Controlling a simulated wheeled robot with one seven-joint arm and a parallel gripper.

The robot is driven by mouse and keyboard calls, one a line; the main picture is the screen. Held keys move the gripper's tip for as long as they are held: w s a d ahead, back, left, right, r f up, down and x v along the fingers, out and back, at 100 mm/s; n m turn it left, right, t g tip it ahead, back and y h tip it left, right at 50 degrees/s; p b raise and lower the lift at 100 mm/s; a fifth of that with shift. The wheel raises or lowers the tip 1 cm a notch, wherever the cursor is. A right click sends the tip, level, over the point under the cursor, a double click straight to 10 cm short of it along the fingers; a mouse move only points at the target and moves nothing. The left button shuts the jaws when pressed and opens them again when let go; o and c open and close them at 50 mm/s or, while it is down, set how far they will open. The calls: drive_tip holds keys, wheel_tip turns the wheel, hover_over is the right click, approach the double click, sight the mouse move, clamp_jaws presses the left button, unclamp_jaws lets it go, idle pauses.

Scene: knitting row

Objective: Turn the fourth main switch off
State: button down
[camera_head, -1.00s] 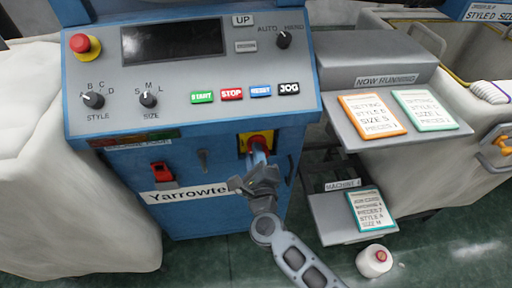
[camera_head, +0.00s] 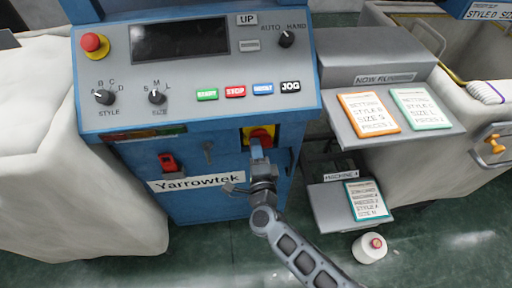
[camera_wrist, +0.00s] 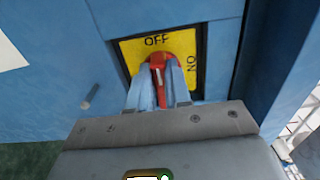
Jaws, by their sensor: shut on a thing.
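The main switch is a red rotary handle (camera_wrist: 158,68) on a yellow plate (camera_wrist: 133,49) marked OFF at its top and ON at its right side. It sits on the blue front of the Yarrowtek machine, and the yellow plate also shows in the head view (camera_head: 246,134). My gripper (camera_wrist: 160,88) is shut on the red handle, with a finger on each side. The white mark on the handle points up, roughly toward OFF. In the head view my gripper (camera_head: 257,150) covers part of the switch.
Above the switch is a sloped control panel (camera_head: 200,75) with knobs, buttons and a red stop button (camera_head: 93,43). A small red rocker switch (camera_head: 168,162) is at the left. A shelf with cards (camera_head: 370,113) and a lower machine-sign shelf (camera_head: 330,207) stand at the right.

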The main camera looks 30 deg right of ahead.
idle(0.4)
drive_tip(key=c, duration=1.1)
unclamp_jaws()
drive_tip(key=shift+o, duration=0.2)
drive_tip(key=v, duration=0.7)
drive_tip(key=shift+s+a, duration=0.15)
drive_tip(key=shift+s, duration=0.2)
drive_tip(key=s+d+r+n+y, duration=0.15)
drive_tip(key=s+r+n, duration=0.3)
drive_tip(key=s, duration=0.55)
drive_tip(key=s+r+n+y, duration=0.25)
drive_tip(key=s+n, duration=0.35)
drive_tip(key=s, duration=0.4)
drive_tip(key=s+d+r+n+g+y, duration=0.1)
drive_tip(key=s+d+r+n+g, duration=0.1)
drive_tip(key=s+r+n, duration=0.9)
drive_tip(key=shift+s+d+r+y, duration=0.35)
drive_tip(key=shift+s+r, duration=0.5)
drive_tip(key=shift+s, duration=0.2)
